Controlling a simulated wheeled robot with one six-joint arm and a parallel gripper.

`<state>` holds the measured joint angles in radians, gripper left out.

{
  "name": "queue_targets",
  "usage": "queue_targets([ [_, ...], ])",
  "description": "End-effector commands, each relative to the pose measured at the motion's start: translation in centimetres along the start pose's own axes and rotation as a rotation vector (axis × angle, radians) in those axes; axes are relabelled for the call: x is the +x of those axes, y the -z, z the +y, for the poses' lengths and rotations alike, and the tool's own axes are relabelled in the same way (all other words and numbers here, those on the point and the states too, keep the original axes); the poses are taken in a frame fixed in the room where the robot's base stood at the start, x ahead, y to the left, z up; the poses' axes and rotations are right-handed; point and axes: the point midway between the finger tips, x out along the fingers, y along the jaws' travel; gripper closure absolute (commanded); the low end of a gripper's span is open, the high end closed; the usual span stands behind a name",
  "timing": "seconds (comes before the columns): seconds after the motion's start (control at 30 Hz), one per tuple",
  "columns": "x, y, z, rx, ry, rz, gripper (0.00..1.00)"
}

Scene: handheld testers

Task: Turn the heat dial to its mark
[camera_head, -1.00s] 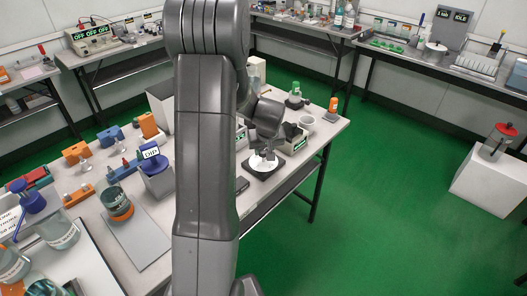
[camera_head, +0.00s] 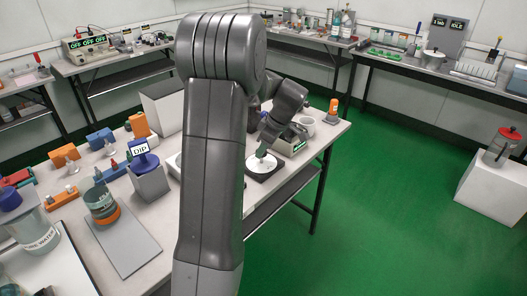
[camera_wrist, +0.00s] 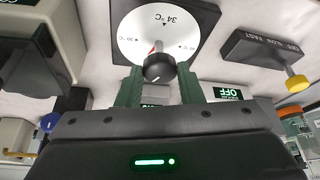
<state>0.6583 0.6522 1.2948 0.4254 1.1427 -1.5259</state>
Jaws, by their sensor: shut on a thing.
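The heat dial (camera_wrist: 193,22) is a white disc on a dark square plate, with a black round knob (camera_wrist: 158,68) in front of it. The disc carries temperature marks, with "34 °C" shown upside down in the wrist view. A small red pointer shows just above the knob, left of the 34 label. My gripper (camera_wrist: 160,80) is shut on the knob, one greenish finger on each side. In the head view, my gripper (camera_head: 262,153) reaches down onto the white dial disc (camera_head: 258,166) near the bench's right edge; the knob is hidden there.
A dark "OFF SLOW FAST" switch box (camera_wrist: 262,48) with a yellow knob lies to the right in the wrist view.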

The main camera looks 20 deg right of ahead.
Motion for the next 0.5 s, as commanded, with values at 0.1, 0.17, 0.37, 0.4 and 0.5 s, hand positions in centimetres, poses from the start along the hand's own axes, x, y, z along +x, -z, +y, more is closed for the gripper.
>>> queue_targets([
  [0.1,0.12,-0.1,0.16,-0.098,0.042,-0.001,0.89],
  [0.17,0.09,-0.09,0.2,-0.146,0.063,-0.002,0.89],
  [0.37,0.06,-0.06,0.32,-0.286,0.121,-0.003,0.89],
  [0.4,0.05,-0.04,0.35,-0.31,0.131,-0.003,0.89],
  [0.5,0.1,-0.03,0.35,-0.359,0.153,-0.002,0.89],
])
